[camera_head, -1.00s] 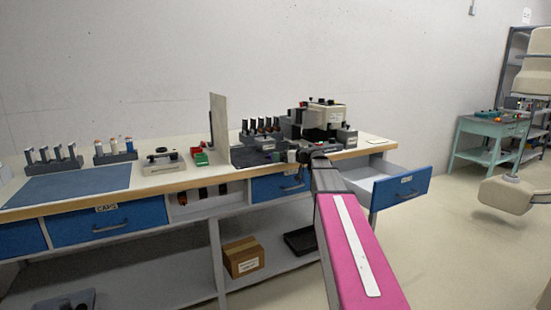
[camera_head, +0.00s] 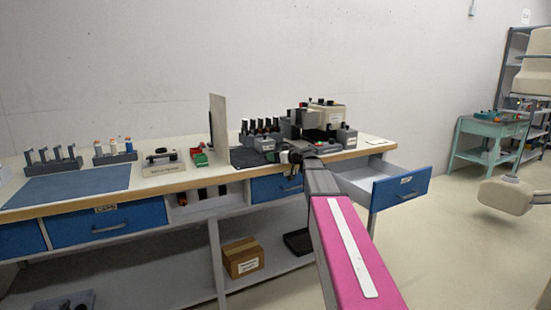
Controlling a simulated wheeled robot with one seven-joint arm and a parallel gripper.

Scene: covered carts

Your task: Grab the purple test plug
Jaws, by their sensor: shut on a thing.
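My pink and grey arm reaches to the right half of the workbench. My gripper (camera_head: 291,157) is small and dark at its end, low over the bench top near the front edge. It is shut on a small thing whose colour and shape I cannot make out. I cannot pick out a purple test plug anywhere; my arm end and the dark equipment hide part of that area. A rack with several dark-topped pieces (camera_head: 262,126) stands behind my gripper.
An upright board (camera_head: 219,130) divides the bench left of my gripper. A beige machine (camera_head: 327,115) and grey boxes stand behind it. An open blue-fronted drawer (camera_head: 401,188) juts out at right. A blue mat (camera_head: 68,186) lies clear at left.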

